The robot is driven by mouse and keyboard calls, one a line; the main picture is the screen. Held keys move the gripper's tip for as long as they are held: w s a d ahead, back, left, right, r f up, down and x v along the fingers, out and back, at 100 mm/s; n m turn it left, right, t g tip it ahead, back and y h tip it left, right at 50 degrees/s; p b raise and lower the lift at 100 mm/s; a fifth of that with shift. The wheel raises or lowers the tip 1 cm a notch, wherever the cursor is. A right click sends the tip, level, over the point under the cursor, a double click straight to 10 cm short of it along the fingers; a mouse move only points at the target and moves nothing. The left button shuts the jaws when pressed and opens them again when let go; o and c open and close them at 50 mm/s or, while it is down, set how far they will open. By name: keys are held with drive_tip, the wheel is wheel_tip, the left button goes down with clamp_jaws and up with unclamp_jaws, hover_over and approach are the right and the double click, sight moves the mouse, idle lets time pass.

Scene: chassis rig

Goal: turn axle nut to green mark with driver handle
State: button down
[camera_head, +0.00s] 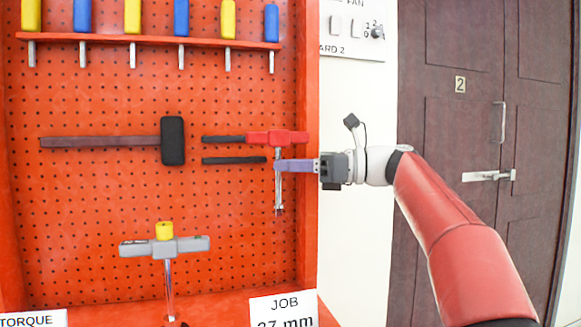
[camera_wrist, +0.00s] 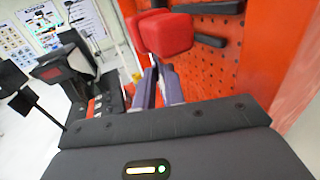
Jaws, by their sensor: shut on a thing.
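A red T-shaped driver handle (camera_head: 277,137) with a thin metal shaft hangs upright at the right side of the orange pegboard. My gripper (camera_head: 281,165) is shut on it just below the red crossbar. In the wrist view the red handle (camera_wrist: 168,35) stands just beyond the fingertips of my gripper (camera_wrist: 157,72). The fingers hide part of the shaft. A grey T-shaped tool (camera_head: 190,245) with a yellow top stands upright lower left on the board. The axle nut and the green mark are not in view.
A dark hammer (camera_head: 172,141) and two dark bars, one a lower bar (camera_head: 234,160), are on the pegboard (camera_head: 110,200) left of my gripper. Blue and yellow handles hang in a rack (camera_head: 150,39) above. A "JOB 27 mm" card (camera_head: 284,308) stands below.

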sight(290, 144)
drive_tip(key=shift+r+p, duration=0.6)
drive_tip(key=shift+r, duration=1.1)
idle(0.5)
